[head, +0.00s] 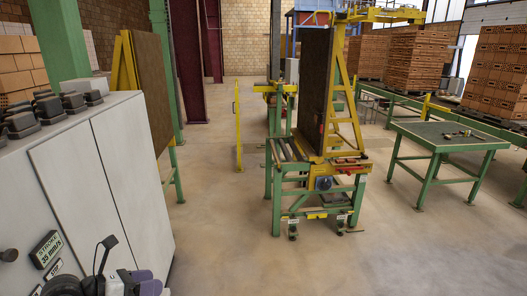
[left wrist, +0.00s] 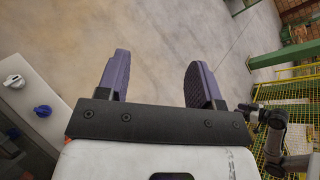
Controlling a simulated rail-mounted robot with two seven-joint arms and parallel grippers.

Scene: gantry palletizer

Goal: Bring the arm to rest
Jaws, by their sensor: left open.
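My left gripper (head: 146,284) shows at the bottom left of the head view, partly cut off by the frame edge, in front of the pale cabinet. In the left wrist view my left gripper (left wrist: 158,84) has its two purple fingers well apart. Nothing is between them, and bare concrete floor shows beyond. My right gripper does not show in the head view.
The pale cabinet (head: 105,175) fills the left, with several dark blocks on top. A green-framed roller stand (head: 318,185) with a tall dark panel stands mid-view. A green table (head: 440,138) is right. In the left wrist view, knobs (left wrist: 42,111) are left and yellow mesh fencing (left wrist: 290,95) is right.

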